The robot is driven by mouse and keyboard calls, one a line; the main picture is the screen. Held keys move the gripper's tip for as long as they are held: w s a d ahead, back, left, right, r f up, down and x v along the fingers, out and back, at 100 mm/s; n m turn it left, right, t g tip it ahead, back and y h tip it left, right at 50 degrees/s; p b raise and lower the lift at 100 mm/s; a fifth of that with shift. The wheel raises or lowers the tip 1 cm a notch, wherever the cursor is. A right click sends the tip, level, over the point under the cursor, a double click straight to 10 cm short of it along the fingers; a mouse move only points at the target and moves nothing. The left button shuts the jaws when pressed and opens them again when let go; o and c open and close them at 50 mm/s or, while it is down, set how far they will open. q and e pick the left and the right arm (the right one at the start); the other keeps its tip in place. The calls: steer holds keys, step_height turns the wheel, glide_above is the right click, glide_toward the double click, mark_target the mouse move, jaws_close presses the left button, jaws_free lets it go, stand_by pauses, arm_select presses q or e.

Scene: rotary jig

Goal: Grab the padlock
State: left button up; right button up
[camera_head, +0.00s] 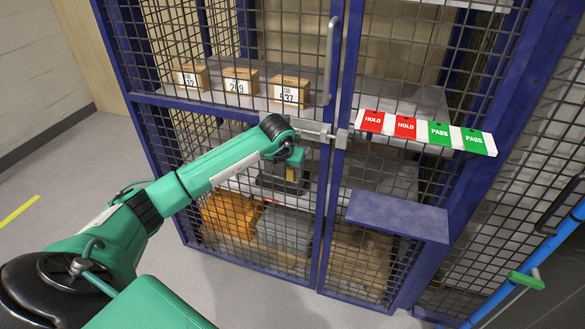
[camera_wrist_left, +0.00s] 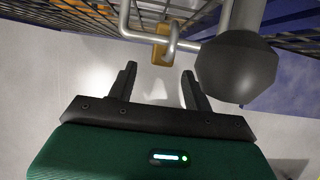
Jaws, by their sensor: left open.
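The padlock (camera_wrist_left: 160,48) shows in the left wrist view as a small brass-yellow body with a grey shackle, hanging at the cage's metal latch hardware. It cannot be made out in the head view, where my left wrist covers part of the latch area. My left gripper (camera_wrist_left: 159,85) is open and empty, its two dark fingers spread below the padlock in the wrist picture and apart from it. In the head view, my left arm reaches to the cage door by the latch bolt (camera_head: 312,132); its fingertips cannot be made out there.
A dark round knob (camera_wrist_left: 237,68) on a grey rod sits just right of the fingers. The blue mesh cage (camera_head: 334,190) holds numbered boxes (camera_head: 240,81). A HOLD/PASS tag rail (camera_head: 388,122) and a blue ledge (camera_head: 397,214) are right of the latch.

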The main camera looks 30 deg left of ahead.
mark_target(290, 174)
arm_select(q)
steer(key=shift+p+x, duration=0.35)
steer(key=shift+x, duration=1.35)
steer(key=c, duration=1.1)
steer(key=shift+w+r, duration=0.1)
jaws_close()
